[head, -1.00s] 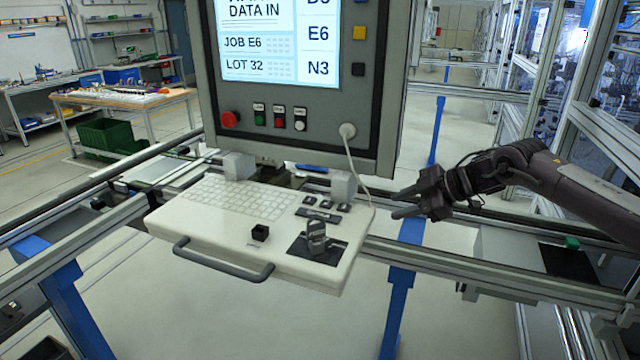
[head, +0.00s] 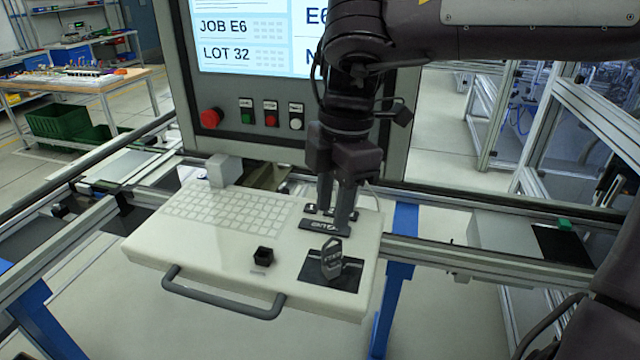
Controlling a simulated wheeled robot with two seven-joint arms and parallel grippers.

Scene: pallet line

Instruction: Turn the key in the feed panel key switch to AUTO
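The key (head: 333,257) is a grey tag-like piece standing up from the key switch's black plate (head: 349,281), at the right front of the white keyboard shelf. The lettering on the key and plate is too small to read, so I cannot tell which position it points to. My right gripper (head: 334,217) points down from above, just behind and above the key. Its two fingers are apart with a narrow gap and nothing shows between them. It appears clear of the key. My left gripper is not in view.
A frame rail (head: 480,258) runs to the right.

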